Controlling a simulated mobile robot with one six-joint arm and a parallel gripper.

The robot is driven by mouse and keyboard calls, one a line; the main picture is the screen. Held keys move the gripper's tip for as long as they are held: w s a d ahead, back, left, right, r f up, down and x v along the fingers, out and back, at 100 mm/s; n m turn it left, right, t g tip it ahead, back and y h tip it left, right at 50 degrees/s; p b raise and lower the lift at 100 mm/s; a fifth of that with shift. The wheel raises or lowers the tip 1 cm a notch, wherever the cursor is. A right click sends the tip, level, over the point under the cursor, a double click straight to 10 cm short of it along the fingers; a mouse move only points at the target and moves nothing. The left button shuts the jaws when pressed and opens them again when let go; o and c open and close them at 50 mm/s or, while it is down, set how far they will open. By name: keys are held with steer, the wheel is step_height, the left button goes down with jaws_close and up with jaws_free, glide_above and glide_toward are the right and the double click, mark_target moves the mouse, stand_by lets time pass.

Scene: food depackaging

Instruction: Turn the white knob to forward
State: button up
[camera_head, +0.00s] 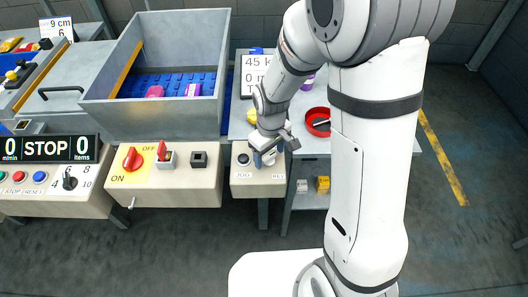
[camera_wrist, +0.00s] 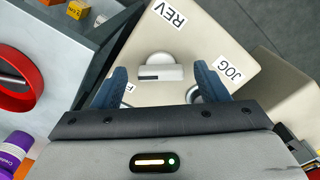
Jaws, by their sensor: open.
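The white knob (camera_wrist: 160,66) sits on a beige panel (camera_wrist: 125,42) with REV and JOG labels. In the wrist view its grip bar lies across the picture, with a dark mark on its near face. A third label beginning with F is mostly hidden behind the left finger. My gripper (camera_wrist: 160,74) is open, with one blue finger on each side of the knob and a gap to each. In the head view my gripper (camera_head: 268,150) is over the panel (camera_head: 243,185) and covers much of the knob.
A black JOG button (camera_head: 243,159) is left of the knob, close to a finger. Another panel (camera_head: 190,188) with a red switch (camera_head: 132,159) stands to the left. A red bowl (camera_head: 316,122) and a grey crate (camera_head: 210,110) are behind.

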mark_target(270, 156)
step_height(270, 156, up, 8)
steer(key=shift+f, duration=0.1)
stand_by(0.4)
steer(key=shift+d, duration=0.1)
stand_by(0.4)
steer(key=s+d+r+m+t, duration=0.3)
steer(key=s+d+r+m, duration=0.4)
steer(key=s+d+r, duration=0.3)
steer(key=s, duration=0.3)
steer(key=shift+d+r+m, duration=0.3)
steer(key=shift+d+m, duration=0.1)
